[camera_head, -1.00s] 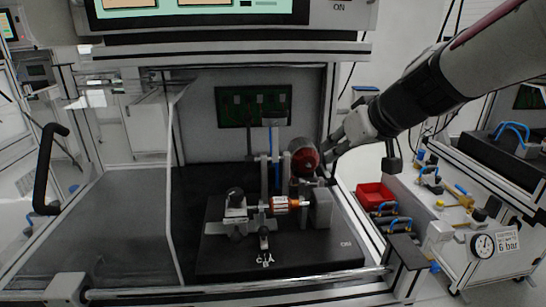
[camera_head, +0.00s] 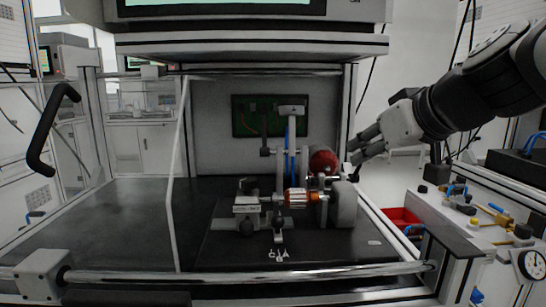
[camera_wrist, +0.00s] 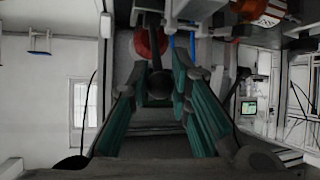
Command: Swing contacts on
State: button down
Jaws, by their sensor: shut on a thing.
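The test fixture stands on a black base plate (camera_head: 350,245) inside the station. An orange and silver stator (camera_head: 296,198) lies across its middle, between a grey clamp (camera_head: 247,206) on the left and a grey block (camera_head: 343,205) on the right. A red round part (camera_head: 322,162) sits behind and above it; it also shows in the wrist view (camera_wrist: 150,42). My gripper (camera_head: 354,158) reaches in from the right, beside the red part. In the wrist view my green-lined fingers are shut around a black ball knob (camera_wrist: 158,86) on a dark rod. The contacts themselves are hard to make out.
A clear panel (camera_head: 176,170) stands left of the fixture, and a black handle (camera_head: 52,130) is further left. A metal rail (camera_head: 250,271) crosses the front. A green board (camera_head: 262,116) hangs behind. A red bin (camera_head: 402,216) and a pressure gauge (camera_head: 531,263) are at the right.

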jog(key=shift+s+f+b, duration=0.55)
jog(key=shift+f+b, duration=0.2)
jog(key=shift+b, duration=0.25)
jog(key=shift+s, duration=0.1)
jog(key=c, duration=1.5)
grip_release()
jog(key=shift+r, duration=0.1)
jog(key=shift+o, duration=0.2)
jog(key=shift+r, duration=0.1)
jog(key=v, duration=1.2)
